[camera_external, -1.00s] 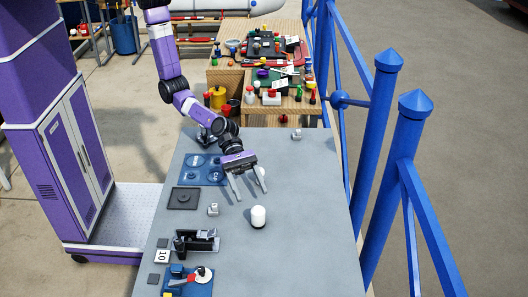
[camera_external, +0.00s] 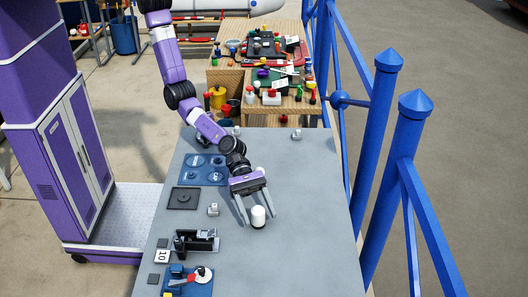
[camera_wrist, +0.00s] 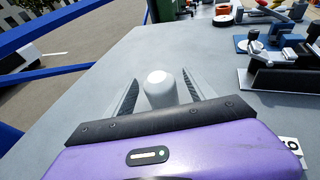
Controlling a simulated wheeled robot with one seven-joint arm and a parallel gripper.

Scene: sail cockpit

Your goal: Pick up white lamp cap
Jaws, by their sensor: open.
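The white lamp cap (camera_external: 258,217) is a small white cylinder with a rounded top, standing upright on the grey table (camera_external: 310,240). My gripper (camera_external: 257,222) is open, with its two fingers reaching down on either side of the cap. In the wrist view the cap (camera_wrist: 160,90) stands between the open fingers (camera_wrist: 161,96), with a gap visible on each side. Whether a finger touches it cannot be told. The cap's lower part is partly hidden by my gripper body in the wrist view.
A second small white object (camera_external: 260,171) stands behind my gripper. A small grey fitting (camera_external: 213,209) and a black clamp device (camera_external: 195,241) are to the left. A blue plate (camera_external: 203,169) lies farther back. Blue railing posts (camera_external: 383,140) rise along the right edge. The table's front right is clear.

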